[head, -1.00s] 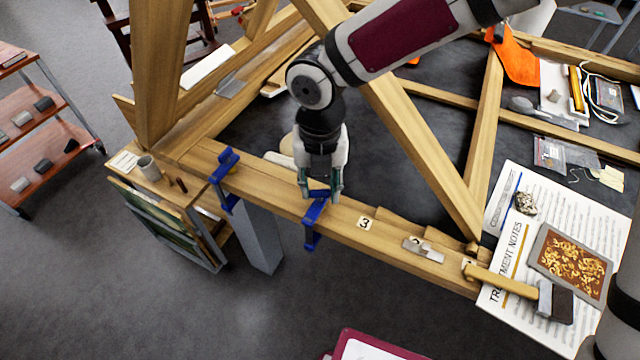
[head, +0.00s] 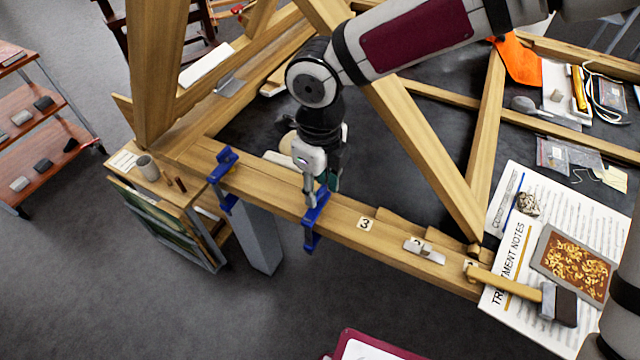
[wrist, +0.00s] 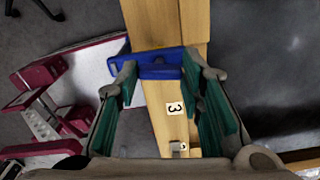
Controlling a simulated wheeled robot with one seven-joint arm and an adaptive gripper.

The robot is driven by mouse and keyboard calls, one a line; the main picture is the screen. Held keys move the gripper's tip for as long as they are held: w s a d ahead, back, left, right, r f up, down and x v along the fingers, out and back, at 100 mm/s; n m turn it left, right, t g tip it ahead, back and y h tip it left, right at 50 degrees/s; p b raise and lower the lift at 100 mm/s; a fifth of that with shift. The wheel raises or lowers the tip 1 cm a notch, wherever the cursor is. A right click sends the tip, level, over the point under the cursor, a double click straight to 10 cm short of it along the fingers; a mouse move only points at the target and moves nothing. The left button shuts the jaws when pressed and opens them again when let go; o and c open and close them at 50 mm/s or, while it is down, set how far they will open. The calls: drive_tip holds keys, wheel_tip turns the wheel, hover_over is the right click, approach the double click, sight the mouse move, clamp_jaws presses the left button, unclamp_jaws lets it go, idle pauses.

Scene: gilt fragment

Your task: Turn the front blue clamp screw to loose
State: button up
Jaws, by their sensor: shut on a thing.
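The front blue clamp (head: 313,225) grips the wooden beam (head: 275,197), just left of the number 3 label. My gripper (head: 317,199) points down at the top of this clamp, its fingers shut on the clamp's top part. In the wrist view the green finger pads (wrist: 162,85) stand apart, with the blue clamp bar (wrist: 158,65) across between their tips. The screw itself is hidden by the fingers, and its turn cannot be read. A second blue clamp (head: 222,178) sits further left on the same beam, untouched.
A slanted timber (head: 420,150) rises close to the right of my gripper. A small metal plate on the beam (head: 424,250), a mallet (head: 520,287) and papers (head: 505,270) lie to the right. A cup (head: 148,168) stands at the left. Floor in front is mostly clear.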

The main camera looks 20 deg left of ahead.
sight(320, 191)
drive_tip(key=shift+n, duration=0.9)
drive_tip(key=o, duration=1.2)
drive_tip(key=shift+c, duration=0.2)
wheel_tip(320, 191, up, 12)
drive_tip(key=shift+f, duration=0.1)
